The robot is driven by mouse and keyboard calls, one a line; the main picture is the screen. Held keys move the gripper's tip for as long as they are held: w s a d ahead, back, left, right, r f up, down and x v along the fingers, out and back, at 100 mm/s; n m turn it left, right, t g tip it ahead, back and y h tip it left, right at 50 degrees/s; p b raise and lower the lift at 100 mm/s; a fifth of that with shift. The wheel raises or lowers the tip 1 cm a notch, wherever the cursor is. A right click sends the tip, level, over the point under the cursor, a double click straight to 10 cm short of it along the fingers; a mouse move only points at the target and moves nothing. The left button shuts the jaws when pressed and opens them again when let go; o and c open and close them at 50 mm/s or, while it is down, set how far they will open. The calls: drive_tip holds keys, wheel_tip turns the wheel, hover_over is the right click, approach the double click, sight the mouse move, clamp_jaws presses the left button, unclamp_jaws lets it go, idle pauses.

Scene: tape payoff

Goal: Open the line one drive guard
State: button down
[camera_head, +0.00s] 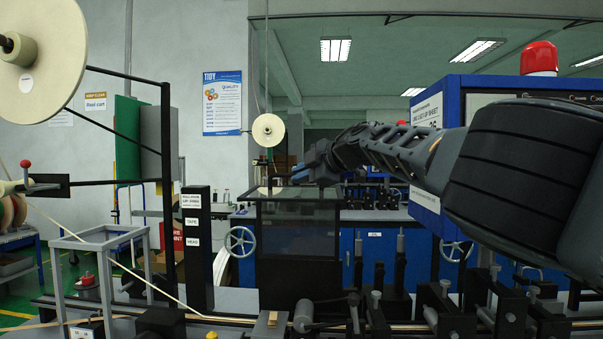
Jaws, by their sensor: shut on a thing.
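The drive guard (298,234) is a dark-framed box with tinted see-through panels, standing over the line in the middle of the head view. Its top edge is level with the end of my arm. My gripper (299,177), small and dark blue-grey, reaches in from the right and is shut at the guard's top edge. The fingertips are dark and partly hidden, so the exact part held is hard to see. I cannot tell whether the guard is raised from its seat.
Rollers and black brackets (444,310) line the track in front. A black post (197,246) labelled "TAPE" and "HEAD" stands left of the guard. A blue cabinet with a red beacon (539,58) stands behind my arm. A large reel (38,50) hangs at upper left.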

sight(310, 192)
drive_tip(key=shift+r, duration=0.15)
drive_tip(key=c, duration=1.2)
unclamp_jaws()
drive_tip(key=shift+o, duration=0.2)
drive_tip(key=shift+s+d+f+b, duration=0.1)
drive_tip(key=shift+d+f+b, duration=0.15)
drive_tip(key=shift+b, duration=0.7)
drive_tip(key=b+v, duration=0.2)
drive_tip(key=b, duration=0.7)
drive_tip(key=shift+s+d, duration=0.15)
drive_tip(key=shift+s, duration=0.1)
drive_tip(key=b+v, duration=0.2)
drive_tip(key=b, duration=0.2)
drive_tip(key=shift+r, duration=0.1)
drive_tip(key=b+v, duration=0.2)
drive_tip(key=shift+r+b, duration=0.1)
drive_tip(key=shift+b, duration=0.3)
drive_tip(key=shift+s+d+r+b, duration=0.2)
drive_tip(key=shift+s+r+b, duration=0.1)
